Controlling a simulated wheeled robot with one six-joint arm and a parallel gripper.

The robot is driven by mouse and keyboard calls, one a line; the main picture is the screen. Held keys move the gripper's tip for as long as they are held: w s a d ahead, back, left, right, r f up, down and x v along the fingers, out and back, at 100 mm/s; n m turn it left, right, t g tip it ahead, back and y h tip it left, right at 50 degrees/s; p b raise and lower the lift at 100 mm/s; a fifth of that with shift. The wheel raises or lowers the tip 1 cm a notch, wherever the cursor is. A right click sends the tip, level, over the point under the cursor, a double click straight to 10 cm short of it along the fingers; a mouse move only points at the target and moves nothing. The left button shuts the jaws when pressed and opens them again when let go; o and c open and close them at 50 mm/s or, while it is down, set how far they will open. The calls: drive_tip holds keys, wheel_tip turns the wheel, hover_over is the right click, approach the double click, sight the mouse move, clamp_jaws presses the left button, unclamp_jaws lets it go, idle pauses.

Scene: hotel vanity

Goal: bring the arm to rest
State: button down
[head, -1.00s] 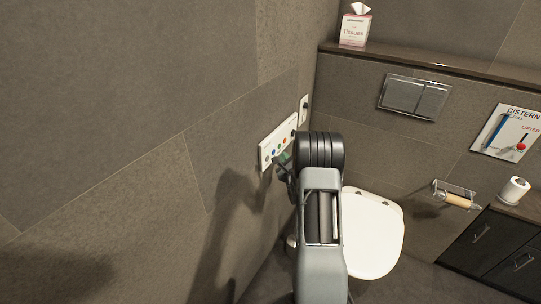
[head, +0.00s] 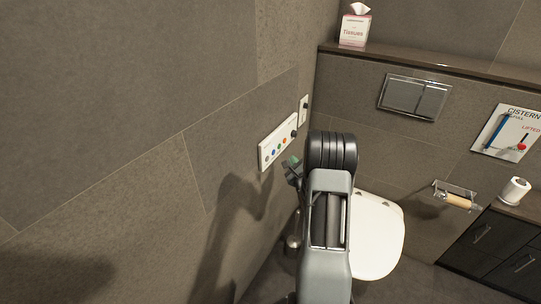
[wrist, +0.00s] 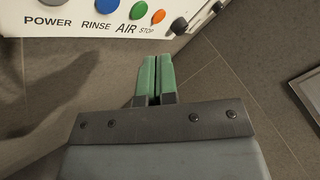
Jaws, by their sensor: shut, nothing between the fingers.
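My gripper (wrist: 153,72) shows in the wrist view with its two green fingers side by side, shut and empty. In the head view my gripper (head: 291,161) is partly hidden behind my own arm, near the left wall. A white control panel (head: 278,145) with several coloured buttons is fixed to that wall. In the wrist view the panel (wrist: 70,22) is at the top left, with the labels POWER, RINSE, AIR and STOP. The green fingertips are just below the AIR and STOP labels in that picture and look apart from the panel.
A white toilet (head: 379,235) stands behind my arm. A small wall plate (head: 303,110) is beyond the panel. A flush plate (head: 414,97), cistern sign (head: 509,132), paper holder (head: 455,197) and dark cabinet (head: 490,250) are to the right. A tissue box (head: 355,28) stands on the ledge.

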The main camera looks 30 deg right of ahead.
idle(0.3)
wheel_tip(320, 180, down, 8)
drive_tip(key=s+n+g, duration=0.3)
drive_tip(key=n+g, duration=0.3)
drive_tip(key=n, duration=0.1)
drive_tip(key=s+a+n+g+y+p, duration=0.1)
drive_tip(key=s+a+n+g+y, duration=0.1)
drive_tip(key=s+a+n+g, duration=0.5)
drive_tip(key=s+a+r+n+y+p, duration=0.1)
drive_tip(key=s+a+r+n+p, duration=0.1)
drive_tip(key=s+a+r+n, duration=0.2)
drive_tip(key=s+a+r+n+y+p, duration=0.1)
drive_tip(key=s+a+r+n, duration=0.3)
drive_tip(key=a+r, duration=0.7)
drive_tip(key=s+a+r+n+g+y+p, duration=0.1)
drive_tip(key=s+a+r+n+p, duration=0.2)
drive_tip(key=r, duration=0.8)
drive_tip(key=s+a+n, duration=0.2)
drive_tip(key=a+n, duration=0.2)
drive_tip(key=n, duration=0.1)
drive_tip(key=shift+a+y, duration=0.35)
drive_tip(key=shift+y, duration=0.05)
